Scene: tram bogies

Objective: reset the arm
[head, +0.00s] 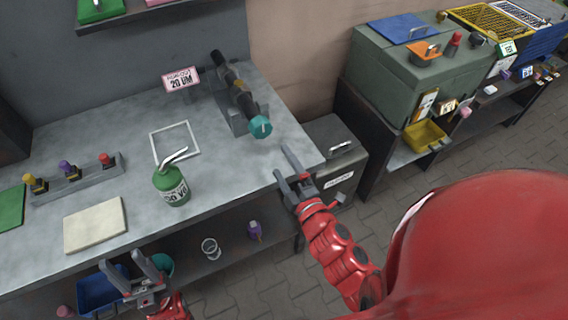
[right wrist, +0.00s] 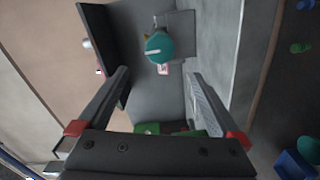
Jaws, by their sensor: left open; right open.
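My left gripper (head: 121,262) is open and empty at the bottom left of the head view, in front of the workbench edge. My right gripper (head: 282,163) is open at the bench's front right corner in the head view, with nothing between its fingers. In the right wrist view its two fingers (right wrist: 159,76) stand wide apart. Beyond them shows the teal end (right wrist: 159,47) of a dark cylindrical tool, apart from the fingers. In the head view this tool (head: 240,95) rests in a grey holder, its teal end facing the front.
On the grey workbench (head: 90,152) stand a green bottle (head: 171,186) with a bent spout, a white square frame (head: 175,142), a beige pad (head: 95,225) and a rack (head: 80,184) of coloured knobs. Below are a blue bin (head: 99,292) and a shelf. A grey-green case (head: 415,75) stands right.

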